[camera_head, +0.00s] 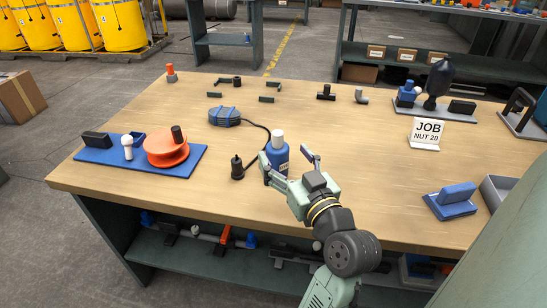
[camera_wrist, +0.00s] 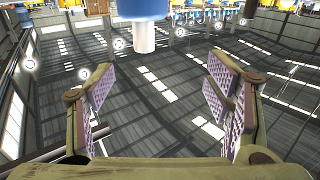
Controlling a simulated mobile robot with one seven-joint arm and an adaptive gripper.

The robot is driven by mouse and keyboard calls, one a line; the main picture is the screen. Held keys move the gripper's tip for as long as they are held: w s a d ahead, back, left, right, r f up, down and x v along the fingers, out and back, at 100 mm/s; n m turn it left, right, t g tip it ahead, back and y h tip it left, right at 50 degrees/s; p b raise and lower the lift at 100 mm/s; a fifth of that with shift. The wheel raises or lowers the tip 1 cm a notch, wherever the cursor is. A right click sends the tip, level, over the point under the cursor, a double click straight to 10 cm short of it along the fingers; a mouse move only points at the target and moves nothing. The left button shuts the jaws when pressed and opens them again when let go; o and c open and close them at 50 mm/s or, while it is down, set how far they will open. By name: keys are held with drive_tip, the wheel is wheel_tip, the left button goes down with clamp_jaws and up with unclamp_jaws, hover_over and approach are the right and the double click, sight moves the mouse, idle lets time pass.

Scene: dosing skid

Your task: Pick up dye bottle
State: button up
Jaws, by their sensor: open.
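The dye bottle (camera_head: 279,157) is blue with a white cap and stands upright near the middle of the wooden table. My gripper (camera_head: 287,161) is open with empty jaws, on the near side of the bottle. In the head view its left finger overlaps the bottle's lower left, and its right finger is to the bottle's right. In the wrist view the bottle (camera_wrist: 143,9) appears inverted at the top edge, cap down, beyond the spread fingers (camera_wrist: 160,85). Most of its body is cut off there. I cannot tell whether any finger touches it.
A black plug-like piece (camera_head: 237,168) on a cord stands left of the bottle; the cord leads to a blue coil (camera_head: 225,116). A blue tray (camera_head: 96,154) holds an orange spool (camera_head: 166,148). A job sign (camera_head: 427,133) stands right. Table between sign and gripper is clear.

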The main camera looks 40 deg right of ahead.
sight(280, 143)
drive_tip(key=shift+h, duration=0.3)
drive_tip(key=w+d+p, duration=0.1)
drive_tip(key=w+d+f, duration=0.1)
drive_tip(key=w+d, duration=0.1)
drive_tip(key=shift+w+p, duration=0.3)
drive_tip(key=shift+p, duration=0.1)
drive_tip(key=p+x, duration=0.1)
drive_tip(key=x, duration=0.1)
drive_tip(key=f+p+x, duration=0.1)
drive_tip(key=x, duration=0.1)
drive_tip(key=shift+w+d, duration=0.1)
drive_tip(key=shift+w, duration=0.35)
drive_tip(key=shift+c, duration=0.2)
clamp_jaws()
